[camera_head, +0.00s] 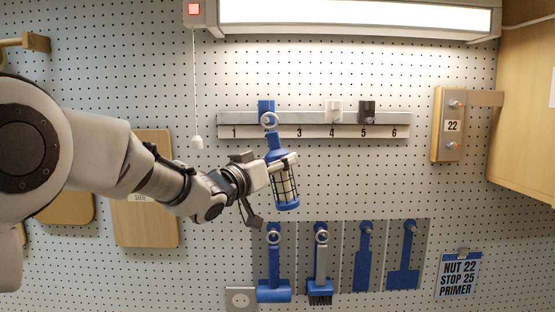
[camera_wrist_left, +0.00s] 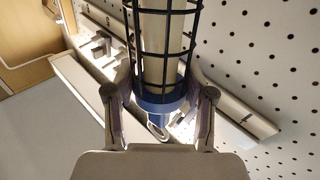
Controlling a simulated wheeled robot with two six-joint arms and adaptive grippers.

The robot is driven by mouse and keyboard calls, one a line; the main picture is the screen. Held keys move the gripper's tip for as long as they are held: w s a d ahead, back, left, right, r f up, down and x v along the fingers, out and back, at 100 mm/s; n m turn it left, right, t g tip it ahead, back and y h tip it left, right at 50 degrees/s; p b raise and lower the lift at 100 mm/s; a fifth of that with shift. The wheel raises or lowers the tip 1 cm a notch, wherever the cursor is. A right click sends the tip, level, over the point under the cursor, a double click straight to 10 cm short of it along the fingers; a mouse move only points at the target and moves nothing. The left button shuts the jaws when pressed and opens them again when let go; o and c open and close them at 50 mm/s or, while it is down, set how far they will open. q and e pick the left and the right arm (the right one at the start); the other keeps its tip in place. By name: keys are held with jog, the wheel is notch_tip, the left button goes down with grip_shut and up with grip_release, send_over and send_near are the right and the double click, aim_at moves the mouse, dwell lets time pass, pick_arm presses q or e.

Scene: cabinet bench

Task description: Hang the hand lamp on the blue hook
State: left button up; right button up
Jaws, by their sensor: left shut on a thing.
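The hand lamp (camera_head: 286,190) has a blue body, a caged pale tube and a ring on its top end. It hangs slightly tilted in front of the pegboard. My left gripper (camera_head: 279,164) is shut on it near the blue collar; the lamp's cage also shows between the fingers in the left wrist view (camera_wrist_left: 162,50). The blue hook (camera_head: 265,105) is on the numbered rail, near where number 2 would be. The lamp's ring overlaps the lower part of the hook in the head view. I cannot tell whether the ring is around the hook or in front of it. My right gripper is out of view.
The rail (camera_head: 300,118) also bears a white hook (camera_head: 334,109) and a black hook (camera_head: 367,110). Below the lamp hang several blue tools, including a brush (camera_head: 319,285). A pull cord (camera_head: 196,141) hangs left of the rail. A switch box (camera_head: 448,125) is at right.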

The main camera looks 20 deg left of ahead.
pick_arm(q)
jog(key=shift+s+a+r, duration=0.2)
jog(key=shift+a+r, duration=0.1)
jog(key=shift+r, duration=0.2)
jog(key=shift+w+a+p, duration=0.1)
jog(key=shift+w+p, duration=0.1)
jog(key=shift+p, duration=0.2)
jog(key=w, duration=0.1)
jog(key=w+f, duration=0.1)
jog(key=shift+w+a+f, duration=0.15)
jog(key=shift+w+a, duration=0.15)
jog(key=shift+w, duration=0.1)
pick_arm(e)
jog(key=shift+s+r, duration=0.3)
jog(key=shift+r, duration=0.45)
pick_arm(q)
jog(key=shift+w, duration=0.15)
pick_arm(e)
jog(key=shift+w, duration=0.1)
